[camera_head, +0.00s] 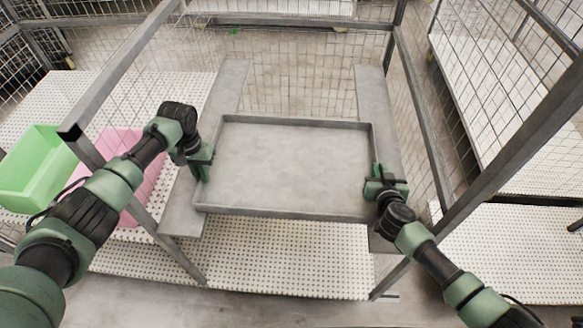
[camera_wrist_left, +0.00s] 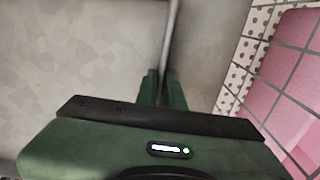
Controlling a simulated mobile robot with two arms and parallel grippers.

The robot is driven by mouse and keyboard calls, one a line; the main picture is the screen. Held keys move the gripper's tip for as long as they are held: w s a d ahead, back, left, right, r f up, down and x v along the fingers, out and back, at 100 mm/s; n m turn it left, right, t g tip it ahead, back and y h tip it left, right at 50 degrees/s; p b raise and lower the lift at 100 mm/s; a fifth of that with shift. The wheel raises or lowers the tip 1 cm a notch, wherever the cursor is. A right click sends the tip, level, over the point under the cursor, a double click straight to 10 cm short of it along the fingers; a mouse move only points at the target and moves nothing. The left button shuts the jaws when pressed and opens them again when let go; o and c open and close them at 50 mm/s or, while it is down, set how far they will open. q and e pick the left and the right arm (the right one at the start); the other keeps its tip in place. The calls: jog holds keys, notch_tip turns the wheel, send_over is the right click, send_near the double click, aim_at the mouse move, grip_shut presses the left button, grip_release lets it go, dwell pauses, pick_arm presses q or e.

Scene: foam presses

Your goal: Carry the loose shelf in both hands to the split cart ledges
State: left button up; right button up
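The loose shelf (camera_head: 290,165) is a grey rectangular tray with a low raised rim. It lies level across the gap between the left ledge (camera_head: 228,90) and the right ledge (camera_head: 373,95), overlapping both; I cannot tell if it touches them. My left gripper (camera_head: 203,165) is at the shelf's left rim. In the left wrist view its two fingers (camera_wrist_left: 162,90) stand close on either side of the rim, shut on it. My right gripper (camera_head: 376,178) is at the shelf's right rim and looks shut on it; its fingertips are partly hidden.
Metal posts and wire mesh frame the cart on both sides, close to my arms. A perforated white deck (camera_head: 290,262) lies below the ledges. A green bin (camera_head: 35,170) and a pink bin (camera_head: 130,150) stand at the left. Another perforated shelf (camera_head: 520,245) is at the right.

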pick_arm(q)
jog(key=shift+o, duration=1.2)
jog(key=shift+r, duration=0.1)
pick_arm(e)
jog(key=shift+o, duration=1.1)
jog(key=shift+r, duration=0.1)
jog(key=shift+s+r, duration=0.15)
jog(key=shift+s, duration=0.4)
pick_arm(q)
notch_tip(320, 180, up, 12)
pick_arm(e)
jog(key=v, duration=1.1)
